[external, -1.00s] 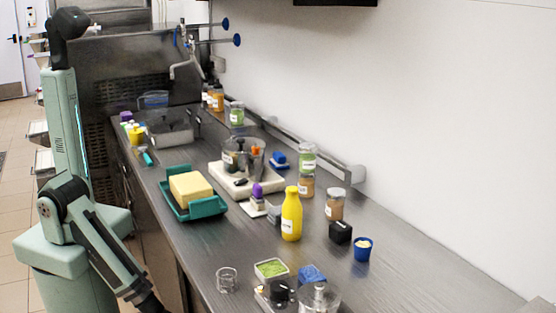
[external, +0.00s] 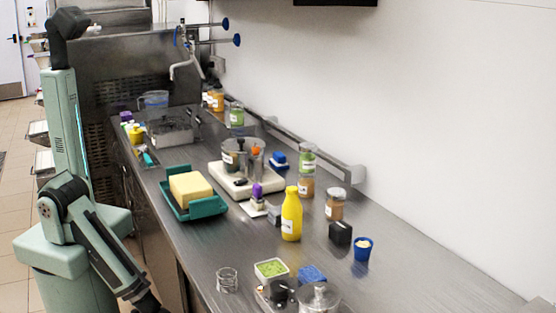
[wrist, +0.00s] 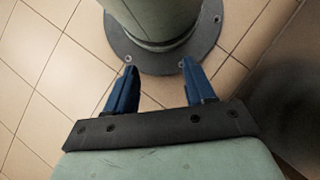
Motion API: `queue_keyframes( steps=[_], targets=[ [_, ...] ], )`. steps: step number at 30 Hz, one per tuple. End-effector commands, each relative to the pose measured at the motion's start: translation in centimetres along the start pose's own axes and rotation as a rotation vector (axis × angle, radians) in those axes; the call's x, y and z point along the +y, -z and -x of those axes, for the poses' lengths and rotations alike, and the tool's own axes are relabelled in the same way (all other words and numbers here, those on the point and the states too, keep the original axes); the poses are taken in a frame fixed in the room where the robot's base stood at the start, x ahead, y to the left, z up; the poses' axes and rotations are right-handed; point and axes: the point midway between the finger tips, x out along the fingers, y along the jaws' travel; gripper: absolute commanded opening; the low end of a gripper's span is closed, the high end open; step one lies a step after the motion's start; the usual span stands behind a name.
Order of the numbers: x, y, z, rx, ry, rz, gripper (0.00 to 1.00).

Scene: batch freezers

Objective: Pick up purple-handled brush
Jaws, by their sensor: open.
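A small upright item with a purple top (external: 257,191) and a pale lower part, which looks like the purple-handled brush, stands mid-counter. It is between the teal tray and the yellow bottle, on or beside a small white piece. Its bristles are too small to make out. My gripper shows in the wrist view (wrist: 158,66) with its two blue fingers apart and nothing between them. It points down at the tiled floor beside my own base. In the external view my arm hangs low at the counter's front side, far from the brush.
A teal tray (external: 207,208) holding a yellow block (external: 190,189) lies left of the brush. A yellow bottle (external: 291,215) stands to its right, and a white board (external: 235,187) with a metal pot (external: 243,155) behind. The counter's front edge lies between my arm and these things.

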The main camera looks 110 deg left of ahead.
Motion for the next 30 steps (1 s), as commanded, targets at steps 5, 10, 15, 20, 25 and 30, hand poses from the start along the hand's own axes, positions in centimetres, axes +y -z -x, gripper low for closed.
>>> queue_keyframes(
  steps=[5,10,15,20,25,30],
  targets=[
    [0.0,0.0,0.0,0.0,0.0,0.0,0.72],
    [0.0,0.0,0.0,0.0,0.0,0.0,0.88],
    [0.0,0.0,0.0,0.0,0.0,0.0,0.89],
    [0.0,0.6,0.4,0.012,0.011,-0.006,0.89],
    [0.5,4.1,2.8,0.086,0.075,-0.045,0.89],
    [2.0,9.2,7.3,0.21,0.172,-0.107,0.89]
  ],
)
